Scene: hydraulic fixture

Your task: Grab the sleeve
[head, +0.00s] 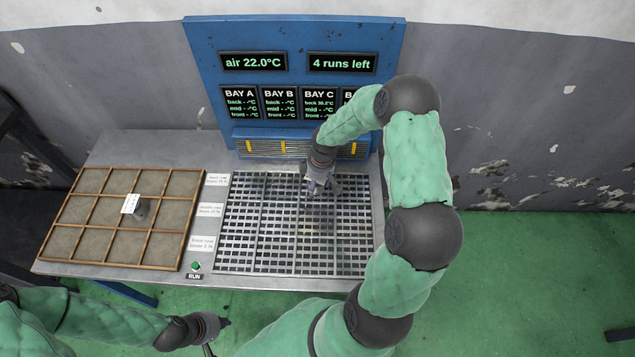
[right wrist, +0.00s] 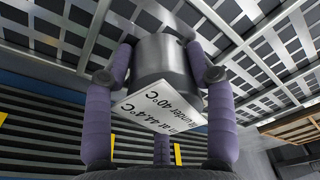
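A grey metal sleeve (right wrist: 165,60) with a white tag (right wrist: 160,107) is between the fingers of my right gripper (right wrist: 158,55) in the right wrist view. Both fingers appear to touch its sides. The tag's readable parts say 44.4°C and under 40°C. In the head view my right gripper (head: 320,187) is at the back of the slotted grid (head: 295,235), below the BAY C display; the sleeve there is mostly hidden.
The divided wooden tray (head: 187,232) is on the left of the metal table (head: 135,147). A blue panel (head: 295,48) with displays stands behind the grid. White row labels (head: 210,210) and a green RUN button (head: 196,266) lie between tray and grid.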

